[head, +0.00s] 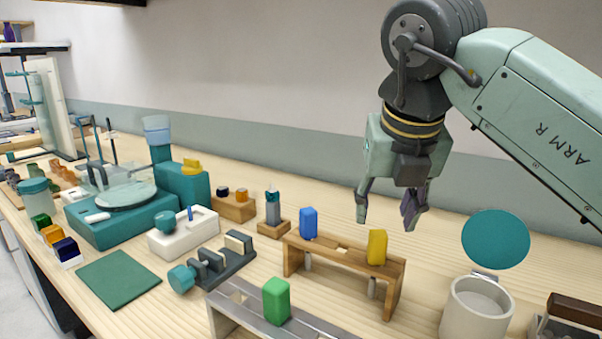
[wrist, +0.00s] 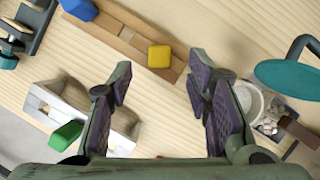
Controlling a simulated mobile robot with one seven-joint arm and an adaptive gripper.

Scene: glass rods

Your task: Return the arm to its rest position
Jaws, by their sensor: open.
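My gripper (head: 391,212) hangs from my pale green arm above the back of the wooden bench, pointing down. Its jaws are apart with nothing between them. In the wrist view my gripper (wrist: 160,92) also shows open and empty, with a yellow block (wrist: 159,56) seen beyond the fingertips. In the head view the yellow block (head: 377,246) and a blue block (head: 309,222) sit on a wooden rack (head: 340,255), below my gripper and apart from it.
A green block (head: 276,300) is on a metal rack (head: 233,299) at the front. A white pot (head: 477,312) with a raised teal lid (head: 495,239) stands at the right. Teal apparatus (head: 110,212) and small fixtures crowd the left. A green mat (head: 118,279) lies bare.

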